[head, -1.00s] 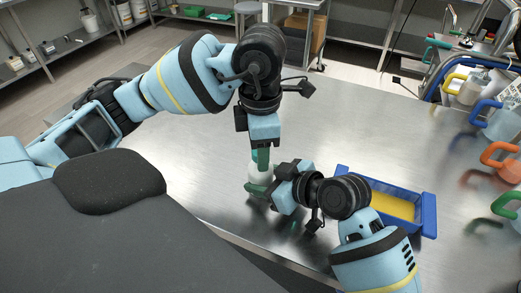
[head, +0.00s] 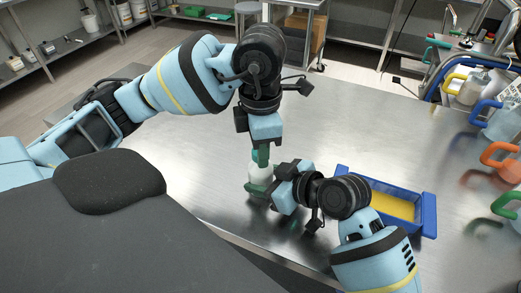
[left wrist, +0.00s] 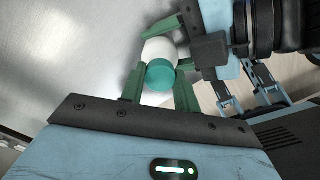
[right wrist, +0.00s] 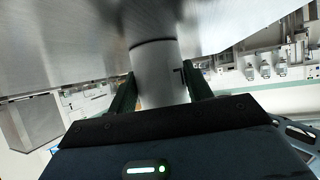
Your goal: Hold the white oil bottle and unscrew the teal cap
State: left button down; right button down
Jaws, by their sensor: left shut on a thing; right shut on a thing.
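The white oil bottle (head: 261,172) stands upright on the metal table; its white body also shows in the left wrist view (left wrist: 157,47) and the right wrist view (right wrist: 158,78). My right gripper (head: 262,187) is shut on the bottle's body from the side, low down, with a finger on each side. The teal cap (left wrist: 161,75) is on top of the bottle. My left gripper (head: 261,155) points down from above, its green fingers shut on the cap. In the head view the fingers hide most of the cap.
A blue tray (head: 428,212) with yellow content sits right of the bottle, close to my right arm. Jugs with coloured handles, one orange (head: 500,155), stand along the right edge. The table behind the bottle is clear.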

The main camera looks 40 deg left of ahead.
pick_arm(q)
jog(key=n, duration=0.4)
jog(key=shift+n, duration=0.3)
jog(key=n, duration=0.4)
jog(key=shift+r, duration=0.15)
jog(key=shift+r, duration=0.85)
jog(key=shift+r, duration=2.1)
jog(key=shift+r, duration=0.1)
